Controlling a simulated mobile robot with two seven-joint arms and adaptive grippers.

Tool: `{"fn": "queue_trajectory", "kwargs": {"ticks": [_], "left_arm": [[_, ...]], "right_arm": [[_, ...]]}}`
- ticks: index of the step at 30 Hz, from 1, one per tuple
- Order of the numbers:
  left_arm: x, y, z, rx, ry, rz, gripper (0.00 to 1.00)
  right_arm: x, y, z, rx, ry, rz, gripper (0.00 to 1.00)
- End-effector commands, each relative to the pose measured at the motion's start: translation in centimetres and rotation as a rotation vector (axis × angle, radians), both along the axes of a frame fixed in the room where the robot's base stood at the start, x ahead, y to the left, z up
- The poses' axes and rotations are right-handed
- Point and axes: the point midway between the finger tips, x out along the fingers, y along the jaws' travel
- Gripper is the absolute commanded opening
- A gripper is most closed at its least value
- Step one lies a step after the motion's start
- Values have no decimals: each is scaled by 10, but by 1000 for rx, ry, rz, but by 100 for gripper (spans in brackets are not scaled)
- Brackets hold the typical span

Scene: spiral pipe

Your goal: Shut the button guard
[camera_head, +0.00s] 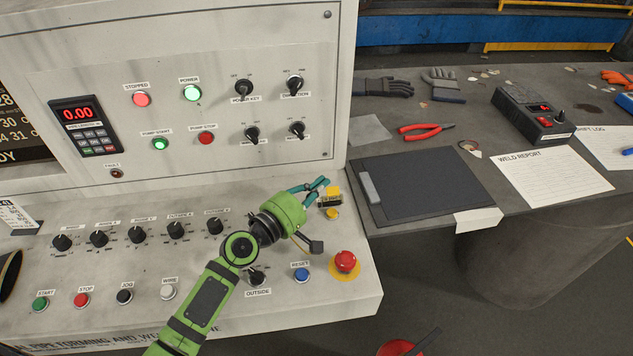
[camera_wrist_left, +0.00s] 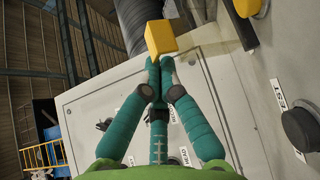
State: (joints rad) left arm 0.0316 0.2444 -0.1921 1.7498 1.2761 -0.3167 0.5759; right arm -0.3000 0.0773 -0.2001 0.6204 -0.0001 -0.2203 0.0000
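The button guard (camera_head: 333,192) is a small yellow piece with a dark part under it, at the right of the sloped console panel. A round yellow part (camera_head: 332,213) lies just in front of it. My left gripper (camera_head: 322,183) has teal fingers, which reach to the left side of the guard. In the left wrist view the fingertips (camera_wrist_left: 160,63) are together, right at a yellow block (camera_wrist_left: 161,38) that looks like the guard. The block sits past the tips; whether they touch it I cannot tell. My right gripper is out of view.
A red mushroom button (camera_head: 345,262) on a yellow ring and a blue reset button (camera_head: 302,275) sit in front of the guard. A row of black knobs (camera_head: 176,230) runs left. The upright panel (camera_head: 210,110) rises behind. A grey table (camera_head: 480,130) stands right.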

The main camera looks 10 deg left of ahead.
Motion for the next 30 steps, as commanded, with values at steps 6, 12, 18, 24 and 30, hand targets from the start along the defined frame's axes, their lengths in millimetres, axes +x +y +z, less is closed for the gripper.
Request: {"fn": "queue_trajectory", "kwargs": {"ticks": [6, 12, 18, 24, 30], "left_arm": [[-14, -6, -5, 0, 1, -1, 0], [-23, -9, -10, 0, 0, 0, 0], [-29, -12, -15, 1, 0, -1, 0], [-31, -13, -16, 1, 0, 0, 0], [-32, -13, -17, 1, 0, 1, 0]], "right_arm": [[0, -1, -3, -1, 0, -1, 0], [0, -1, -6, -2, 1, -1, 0], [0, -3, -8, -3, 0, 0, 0], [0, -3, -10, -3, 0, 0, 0], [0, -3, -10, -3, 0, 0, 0]]}}
